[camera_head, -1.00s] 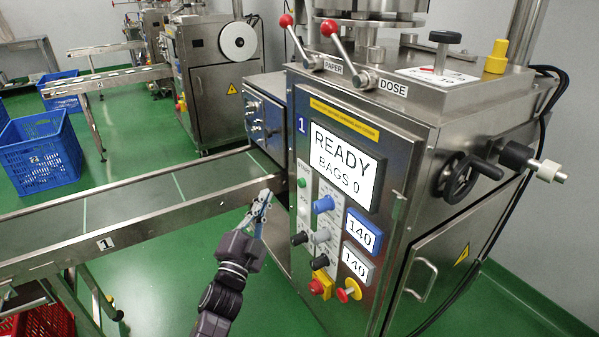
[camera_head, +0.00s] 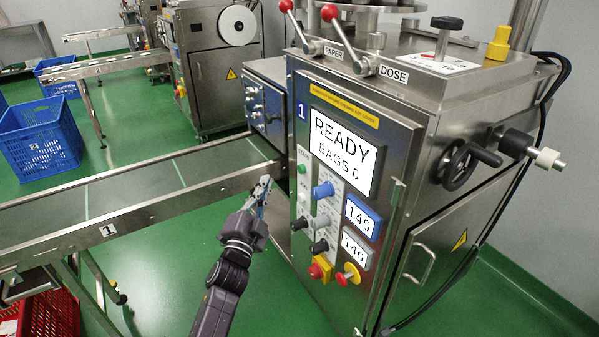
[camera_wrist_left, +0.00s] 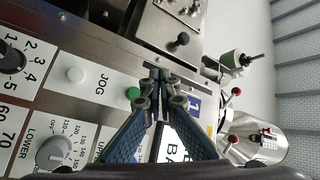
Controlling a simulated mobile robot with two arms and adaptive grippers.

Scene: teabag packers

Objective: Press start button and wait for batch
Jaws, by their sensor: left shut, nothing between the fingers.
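The teabag machine numbered 1 has a front panel with a screen (camera_head: 344,150) reading READY, BAGS 0. The green start button (camera_head: 302,169) sits at the top of the grey control strip, left of the screen. It also shows in the left wrist view (camera_wrist_left: 132,94), just left of the fingertips. My left gripper (camera_head: 266,181) is shut and empty, a little left of the button in the head view. Its closed fingertips (camera_wrist_left: 158,74) are near the button in the wrist view; contact cannot be told. My right gripper is not in view.
A conveyor (camera_head: 150,205) runs left from the machine. A blue crate (camera_head: 42,137) and a red crate (camera_head: 62,318) stand on the floor.

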